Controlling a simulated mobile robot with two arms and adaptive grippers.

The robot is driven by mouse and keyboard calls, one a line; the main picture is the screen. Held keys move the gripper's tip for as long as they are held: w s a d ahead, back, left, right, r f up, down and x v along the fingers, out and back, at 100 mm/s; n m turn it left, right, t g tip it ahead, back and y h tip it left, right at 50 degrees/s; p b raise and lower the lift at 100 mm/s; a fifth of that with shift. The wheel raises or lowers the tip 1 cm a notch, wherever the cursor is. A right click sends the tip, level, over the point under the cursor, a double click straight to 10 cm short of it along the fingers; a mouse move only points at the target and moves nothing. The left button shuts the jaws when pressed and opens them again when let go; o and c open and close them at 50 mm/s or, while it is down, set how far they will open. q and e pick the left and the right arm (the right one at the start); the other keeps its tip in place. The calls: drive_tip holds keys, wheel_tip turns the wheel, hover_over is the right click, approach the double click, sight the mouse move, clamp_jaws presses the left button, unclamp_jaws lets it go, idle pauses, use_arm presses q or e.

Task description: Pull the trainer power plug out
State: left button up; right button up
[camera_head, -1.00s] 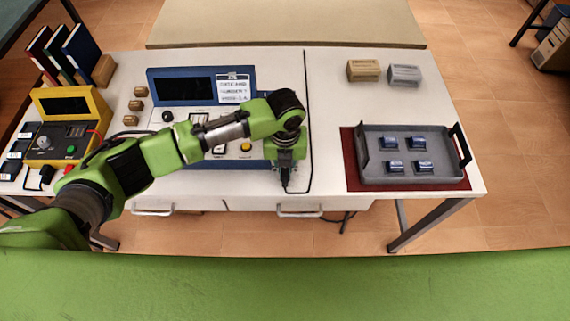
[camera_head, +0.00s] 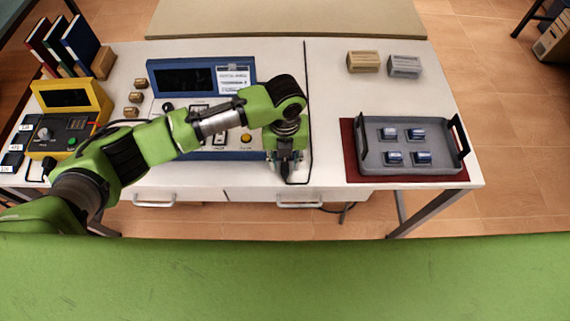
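A blue console with a dark screen (camera_head: 182,80) and a white label card (camera_head: 234,79) stands at the table's middle; my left arm covers part of its front. A black cable (camera_head: 307,90) runs down the table to the right of the console and bends left at the front, toward a small dark piece, apparently the plug (camera_head: 286,180). My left gripper (camera_head: 285,168) points down over this piece, close to the table's front edge. The fingers are small and partly hidden by the wrist, so their grip on the plug is unclear. My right gripper is out of view.
A yellow device (camera_head: 66,99) with a dark screen stands at left, near books (camera_head: 70,45) and small brown blocks (camera_head: 135,97). A grey tray (camera_head: 410,164) with several small blue items lies on a red mat (camera_head: 349,150) at right. Two boxes (camera_head: 363,62) stand behind it.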

sight(285, 170)
use_arm(q)
wheel_tip(285, 170, up, 10)
drive_tip(key=shift+f, duration=0.25)
drive_tip(key=shift+s, duration=0.1)
idle(0.4)
